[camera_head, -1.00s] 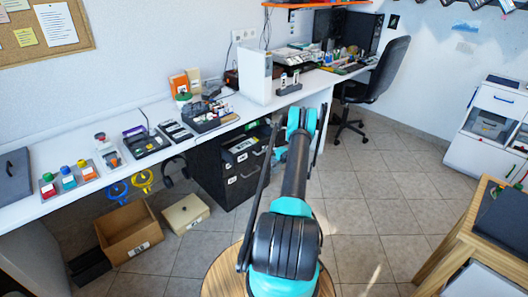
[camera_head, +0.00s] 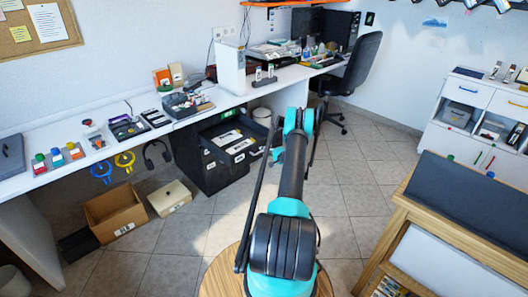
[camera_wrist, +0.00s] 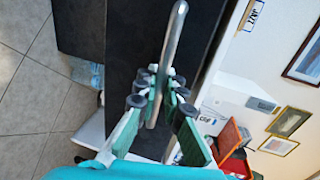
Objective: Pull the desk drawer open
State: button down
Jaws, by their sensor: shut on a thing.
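The black desk drawer unit (camera_head: 213,173) stands under the white desk. Its top drawer (camera_head: 241,157) is pulled out, and pale items show inside. In the wrist view the dark drawer front (camera_wrist: 130,50) carries a silver bar handle (camera_wrist: 174,45). My gripper (camera_wrist: 152,98) is shut on this handle, with its fingers on either side of the bar. In the head view the gripper is mostly hidden behind my arm, at the drawer's right end.
The white desk (camera_head: 45,189) bears small boxes and tools. An open cardboard box (camera_head: 113,216) and a cream box (camera_head: 170,198) lie on the floor at left. An office chair (camera_head: 355,75) stands behind. A wooden table (camera_head: 448,231) is close on the right. Tiled floor is clear between.

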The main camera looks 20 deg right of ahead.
jog(key=c, duration=1.6)
grip_release()
jog(key=shift+s, duration=0.15)
jog(key=v, duration=1.2)
